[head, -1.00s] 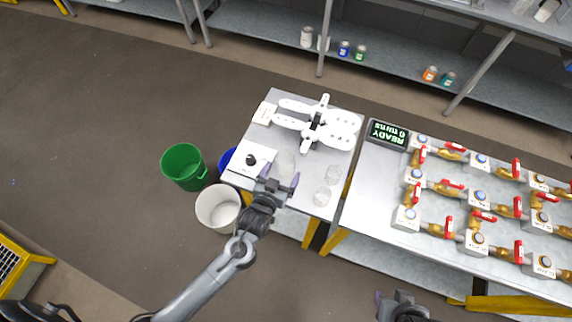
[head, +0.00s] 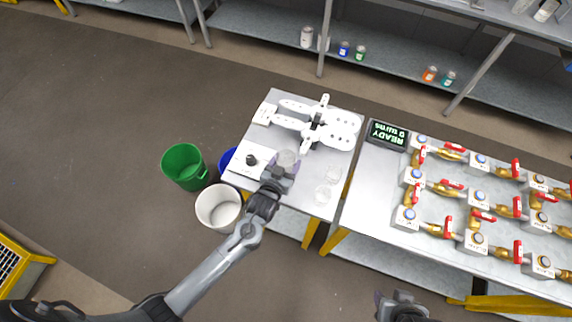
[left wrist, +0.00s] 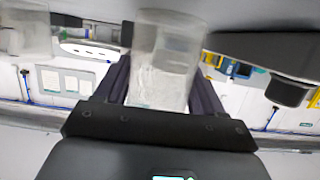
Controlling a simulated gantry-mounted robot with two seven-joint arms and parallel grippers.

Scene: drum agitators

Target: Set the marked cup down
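A clear cup (head: 287,159) is between the fingers of my left gripper (head: 281,169), at the front of the small grey table (head: 304,190). In the left wrist view the cup (left wrist: 163,65) fills the gap, with a dark finger close against each side. I cannot tell whether its base touches the table. I cannot make out a clear mark on it. Two more clear cups stand to the right, a farther one (head: 333,174) and a nearer one (head: 322,194). My right gripper (head: 393,300) is at the bottom edge, mostly cut off, its fingers unclear.
A white plate with a black knob (head: 251,160) lies left of the gripper. A white device with rounded plates (head: 318,128) stands behind it. A display (head: 388,134) and red-handled valves fill the right table. Green (head: 184,166) and white (head: 218,207) bins stand on the floor left.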

